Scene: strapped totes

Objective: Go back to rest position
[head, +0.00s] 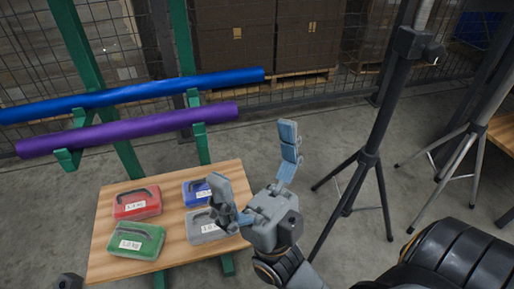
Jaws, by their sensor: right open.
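My right gripper (252,170) is in the middle of the head view, with its two fingers spread wide and nothing between them. It is above the right edge of the wooden table (176,183), and one finger covers part of the grey and blue totes. A small dark part at the bottom left edge may belong to my left arm; my left gripper cannot be made out.
Red (137,204), green (136,240), blue (196,193) and grey (205,229) totes sit on the table. Blue (150,92) and purple (130,130) rolls lie on a green rack behind. A black tripod (367,160) stands right of my gripper, with floor between.

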